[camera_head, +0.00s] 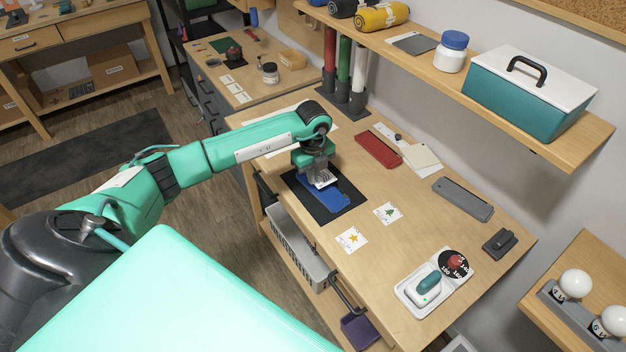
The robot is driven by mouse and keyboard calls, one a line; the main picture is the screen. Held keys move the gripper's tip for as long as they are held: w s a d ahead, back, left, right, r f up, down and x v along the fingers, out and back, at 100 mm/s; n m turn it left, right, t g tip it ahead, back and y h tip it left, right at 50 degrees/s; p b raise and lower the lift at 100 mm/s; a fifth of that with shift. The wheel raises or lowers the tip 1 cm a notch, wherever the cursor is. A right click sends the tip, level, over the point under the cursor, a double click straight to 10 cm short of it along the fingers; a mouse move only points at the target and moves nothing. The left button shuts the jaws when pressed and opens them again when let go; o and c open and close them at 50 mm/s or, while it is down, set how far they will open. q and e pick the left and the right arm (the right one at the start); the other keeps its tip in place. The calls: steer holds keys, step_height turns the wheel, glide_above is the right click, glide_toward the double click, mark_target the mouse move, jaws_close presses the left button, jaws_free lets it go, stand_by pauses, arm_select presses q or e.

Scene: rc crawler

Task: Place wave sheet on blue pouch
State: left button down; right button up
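The blue pouch (338,198) lies flat on a black mat (301,190) near the left edge of the workbench. The wave sheet (325,180), a small white card with dark wavy lines, is at my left gripper (321,176), over the far end of the pouch. The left gripper points down and its fingers are close to the sheet. It is too small to tell whether the fingers grip the sheet or whether the sheet touches the pouch. My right gripper is not in view.
A star card (351,240) and a tree card (388,212) lie near the mat. A red case (378,150), a grey case (462,199) and a white tray (424,293) are farther right. A shelf with a teal box (527,97) overhangs the back.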

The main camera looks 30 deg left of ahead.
arm_select(q)
step_height(320, 180, down, 3)
steer(key=shift+f+p, duration=0.1)
steer(key=shift+p, duration=0.25)
steer(key=c, duration=2.1)
jaws_free()
steer(key=shift+f, duration=0.15)
steer(key=shift+c, duration=0.2)
steer(key=o, duration=0.4)
steer(key=shift+o, duration=0.2)
steer(key=shift+r, duration=0.35)
step_height(320, 180, up, 11)
steer(key=b, duration=0.4)
steer(key=shift+f, duration=0.2)
steer(key=shift+r, duration=0.6)
